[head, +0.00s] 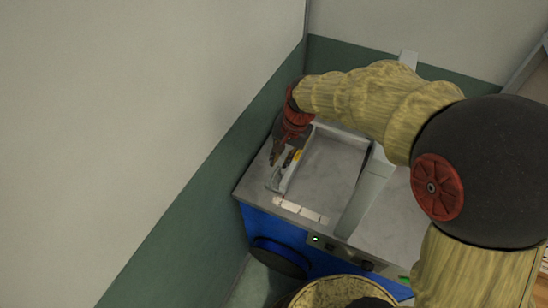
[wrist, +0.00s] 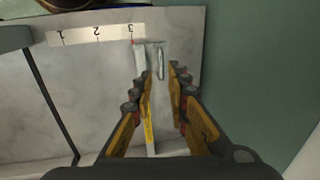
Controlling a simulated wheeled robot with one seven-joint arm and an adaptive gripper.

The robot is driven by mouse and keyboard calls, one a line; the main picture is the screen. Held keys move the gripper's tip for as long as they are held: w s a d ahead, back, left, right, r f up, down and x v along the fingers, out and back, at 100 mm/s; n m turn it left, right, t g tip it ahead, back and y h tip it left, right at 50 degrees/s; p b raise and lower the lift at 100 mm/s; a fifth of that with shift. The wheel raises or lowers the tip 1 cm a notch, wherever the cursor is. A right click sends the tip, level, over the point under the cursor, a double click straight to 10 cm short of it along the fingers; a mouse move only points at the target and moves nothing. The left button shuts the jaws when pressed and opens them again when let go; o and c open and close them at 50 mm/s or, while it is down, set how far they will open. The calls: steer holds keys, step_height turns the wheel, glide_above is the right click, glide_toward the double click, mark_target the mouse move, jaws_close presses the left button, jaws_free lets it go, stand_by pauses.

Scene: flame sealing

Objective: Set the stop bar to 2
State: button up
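The stop bar (wrist: 140,60) is a pale metal bar with a yellow stripe, lying along the bench top. Its near end, with an upright metal handle (wrist: 161,63), sits at the 3 end of the white scale (wrist: 95,34), where a red mark shows. The scale's 1, 2 and 3 appear upside down in the wrist view. In the head view the bar (head: 284,182) is at the left of the bench, partly hidden by my gripper (head: 276,156). In the wrist view my gripper (wrist: 160,68) is open, with its fingertips on either side of the handle; contact is unclear.
The grey bench top (head: 327,170) is clear between the stop bar and a raised pale rail (head: 368,190) to the right. A green wall (wrist: 245,70) stands close beside the bar. The blue bench front (head: 275,228) carries a lit green button (head: 316,239) and dark knobs.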

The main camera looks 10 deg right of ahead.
mark_target(275, 174)
steer(key=f, duration=0.2)
steer(key=a+f+b, duration=0.1)
steer(key=f, duration=0.2)
steer(key=w+f+b, duration=0.1)
steer(key=f, duration=0.1)
steer(key=shift+a+f, duration=0.15)
steer(key=shift+f, duration=0.1)
steer(key=shift+c, duration=1.3)
jaws_close()
